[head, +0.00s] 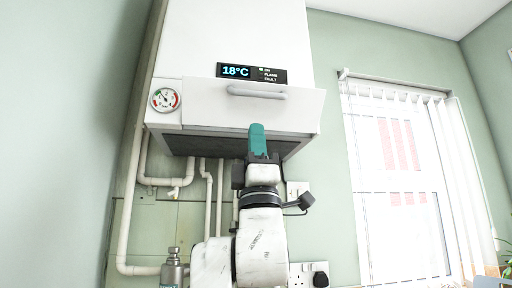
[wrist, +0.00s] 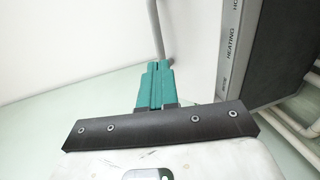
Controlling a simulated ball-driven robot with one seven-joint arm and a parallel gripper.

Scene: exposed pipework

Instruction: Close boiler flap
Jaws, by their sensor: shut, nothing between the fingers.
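The white boiler (head: 235,38) hangs on the wall in the head view. Its white flap (head: 205,112) sits along the lower front with a pale bar handle (head: 257,91) on it. The flap looks tilted outward, and in the wrist view it is the white surface (wrist: 70,45) at the left. The handle also shows in the wrist view (wrist: 157,30), just beyond the fingertips. My gripper (head: 257,127) has teal fingers, shut and empty, pointing up in front of the flap's lower edge, below the handle. In the wrist view the closed fingers (wrist: 158,65) point toward the handle; contact is unclear.
A grey control strip marked HEATING (wrist: 231,45) shows at the right of the wrist view. A pressure gauge (head: 165,97) and a display (head: 251,73) are on the boiler. White pipes (head: 130,200) run below it. A window with blinds (head: 400,170) is at the right.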

